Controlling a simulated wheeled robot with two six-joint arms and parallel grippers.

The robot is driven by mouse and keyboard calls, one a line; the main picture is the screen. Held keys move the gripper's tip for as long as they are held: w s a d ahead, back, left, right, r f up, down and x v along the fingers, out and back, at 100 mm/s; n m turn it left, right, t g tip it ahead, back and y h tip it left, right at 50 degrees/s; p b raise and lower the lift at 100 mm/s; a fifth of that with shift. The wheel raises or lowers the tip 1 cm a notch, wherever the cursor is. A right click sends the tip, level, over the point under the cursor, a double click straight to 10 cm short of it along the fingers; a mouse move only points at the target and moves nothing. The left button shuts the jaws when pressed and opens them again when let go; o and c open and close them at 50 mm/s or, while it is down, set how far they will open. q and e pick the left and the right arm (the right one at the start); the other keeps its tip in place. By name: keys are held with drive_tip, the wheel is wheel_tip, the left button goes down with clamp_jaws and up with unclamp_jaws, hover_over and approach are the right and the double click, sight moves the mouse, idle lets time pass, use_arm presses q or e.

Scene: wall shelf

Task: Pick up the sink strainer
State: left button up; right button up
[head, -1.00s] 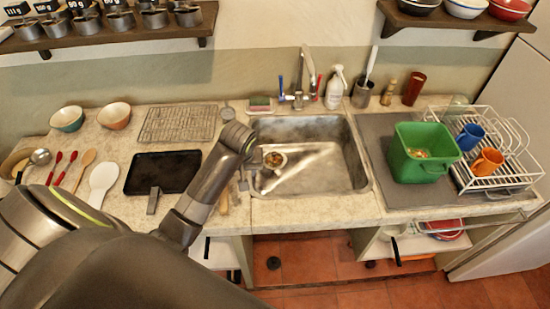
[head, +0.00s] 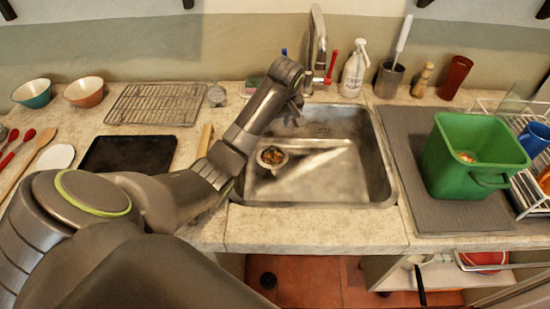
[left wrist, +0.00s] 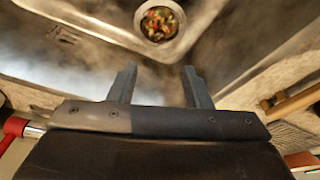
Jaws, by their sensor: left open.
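The sink strainer (head: 271,157) is a small round pale-rimmed basket with food scraps in it, in the left part of the steel sink (head: 345,180). My right gripper is not in view.
The tap (head: 317,50) with its red handle stands close behind my left gripper. A green bin (head: 470,150) stands on the grey mat to the right. A black tray (head: 128,155) and a wire rack (head: 155,104) lie left. The sink's right side is clear.

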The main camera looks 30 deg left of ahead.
sight(273, 149)
use_arm(q)
drive_tip(key=x, duration=1.1)
drive_tip(key=shift+s+d, duration=0.1)
drive_tip(key=shift+x, duration=2.6)
drive_tip(key=shift+d, duration=0.15)
clamp_jaws()
